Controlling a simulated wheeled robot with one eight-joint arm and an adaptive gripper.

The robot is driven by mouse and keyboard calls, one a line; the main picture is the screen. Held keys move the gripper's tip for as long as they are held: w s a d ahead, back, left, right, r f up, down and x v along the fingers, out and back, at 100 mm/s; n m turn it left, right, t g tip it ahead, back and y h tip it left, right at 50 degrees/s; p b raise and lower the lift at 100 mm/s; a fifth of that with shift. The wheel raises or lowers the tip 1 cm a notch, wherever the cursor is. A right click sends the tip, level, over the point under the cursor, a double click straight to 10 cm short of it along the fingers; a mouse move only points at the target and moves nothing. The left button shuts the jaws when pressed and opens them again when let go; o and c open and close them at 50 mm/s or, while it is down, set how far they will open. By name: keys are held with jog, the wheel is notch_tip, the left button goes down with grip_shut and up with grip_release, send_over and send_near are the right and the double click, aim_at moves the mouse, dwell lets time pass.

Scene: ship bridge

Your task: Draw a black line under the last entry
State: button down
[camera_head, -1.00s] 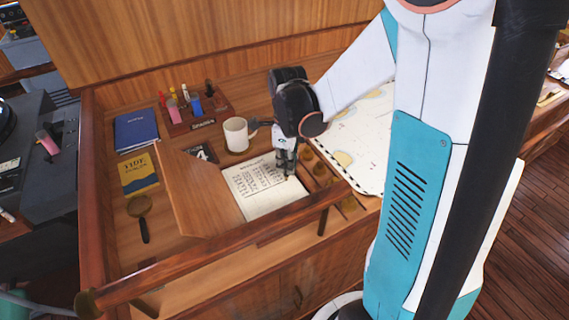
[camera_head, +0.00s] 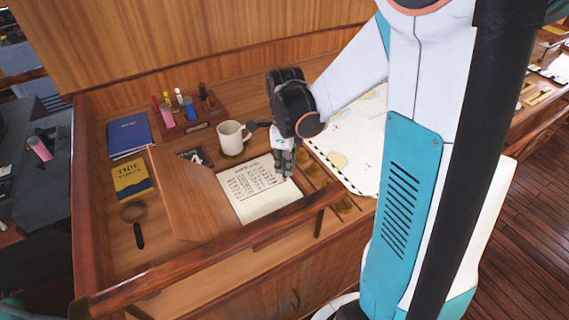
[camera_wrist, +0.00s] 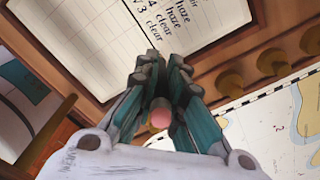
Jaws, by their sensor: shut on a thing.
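The logbook page (camera_head: 262,196) lies open on the desk, with handwritten rows on its upper part and blank ruled space below. It also shows in the wrist view (camera_wrist: 70,45), where the last rows end with "clear". My gripper (camera_head: 284,168) is over the page's right edge. In the wrist view my gripper (camera_wrist: 164,62) is shut on a slim thing with a round pinkish end (camera_wrist: 160,113), seen end-on between the fingers. The fingers hide its tip, so I cannot tell whether it touches the paper. No black line shows under the last entry.
A white mug (camera_head: 231,137) stands behind the page, and a pen rack (camera_head: 190,118) behind that. A chart (camera_head: 355,145) lies to the right, past several brass knobs (camera_wrist: 272,62). A wooden flap (camera_head: 187,200) stands left of the page. A rail (camera_head: 215,250) runs along the front.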

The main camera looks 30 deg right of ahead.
jog(key=shift+r+p, duration=2.1)
jog(key=shift+r, duration=0.9)
jog(key=shift+r, duration=0.1)
